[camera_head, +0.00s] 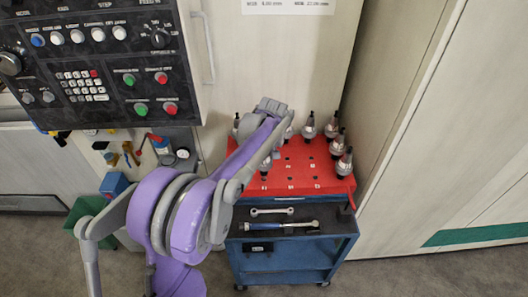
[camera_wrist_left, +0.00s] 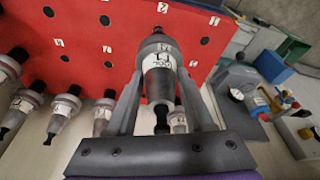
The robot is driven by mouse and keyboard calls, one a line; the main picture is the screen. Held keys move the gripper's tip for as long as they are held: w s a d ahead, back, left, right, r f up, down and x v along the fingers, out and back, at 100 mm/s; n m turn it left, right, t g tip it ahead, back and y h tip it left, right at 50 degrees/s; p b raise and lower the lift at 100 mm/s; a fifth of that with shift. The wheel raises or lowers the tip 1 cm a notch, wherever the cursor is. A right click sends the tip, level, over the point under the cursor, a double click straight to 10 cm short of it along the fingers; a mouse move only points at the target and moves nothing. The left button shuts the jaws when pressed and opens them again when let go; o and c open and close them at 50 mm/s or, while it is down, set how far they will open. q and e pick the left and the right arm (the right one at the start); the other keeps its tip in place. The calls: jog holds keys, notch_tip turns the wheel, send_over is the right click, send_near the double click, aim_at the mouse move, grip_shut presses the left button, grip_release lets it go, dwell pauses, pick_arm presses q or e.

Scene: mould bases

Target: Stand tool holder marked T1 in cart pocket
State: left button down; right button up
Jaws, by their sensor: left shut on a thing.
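My left gripper (camera_wrist_left: 158,76) is shut on a grey metal tool holder (camera_wrist_left: 160,60), with one finger on each side of it. The holder carries a white label that I cannot read for certain. It overlaps the red cart top (camera_wrist_left: 100,20) in the left wrist view; I cannot tell whether it touches the top. In the head view the red top (camera_head: 292,184) shows several dark pockets with small white labels. My right gripper is not in view.
Several other tool holders (camera_head: 344,162) stand along the back and right of the top. Others show in the left wrist view (camera_wrist_left: 65,105). A wrench (camera_head: 272,211) and a blue-handled tool (camera_head: 280,226) lie on the dark shelf in front. A control panel (camera_head: 95,60) overhangs at left.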

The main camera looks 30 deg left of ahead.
pick_arm(q)
jog(key=shift+f, duration=0.2)
dwell(0.3)
jog(key=shift+f+b, duration=0.95)
jog(key=shift+f, duration=0.8)
jog(key=shift+c, duration=1)
grip_release()
jog(key=v, duration=1.1)
